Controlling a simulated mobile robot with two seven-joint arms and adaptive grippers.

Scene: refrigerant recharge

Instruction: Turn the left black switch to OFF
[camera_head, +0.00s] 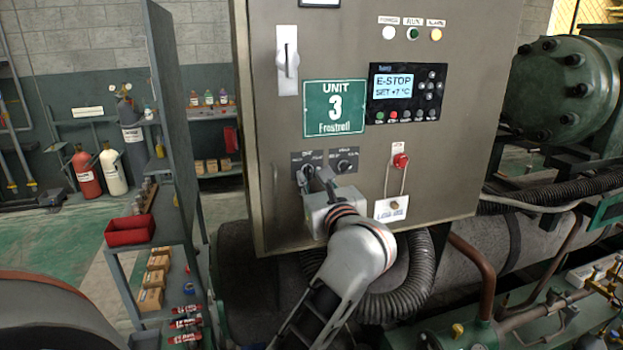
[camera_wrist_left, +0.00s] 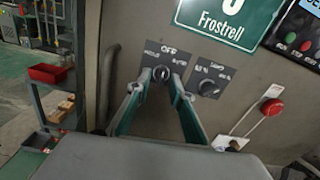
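The left black switch (camera_wrist_left: 161,73) sits on a dark label plate with OFF printed at its top, on the grey control cabinet. Its exact pointer direction is too small to tell. It is partly hidden behind my gripper in the head view. My left gripper (camera_head: 314,176) faces the panel from below. In the left wrist view its two fingers (camera_wrist_left: 161,82) are apart, one on each side of the switch knob. I cannot tell whether they touch it. A second black switch (camera_wrist_left: 208,88) is just to the right, outside the fingers. My right gripper is not in view.
A red emergency button (camera_head: 400,160) is right of the switches, with a tag (camera_head: 391,208) below it. The display (camera_head: 393,87) reads E-STOP. A green Unit 3 sign (camera_head: 334,108) is above the switches. Black hose and pipes run beneath the cabinet. Shelving (camera_head: 171,190) stands left.

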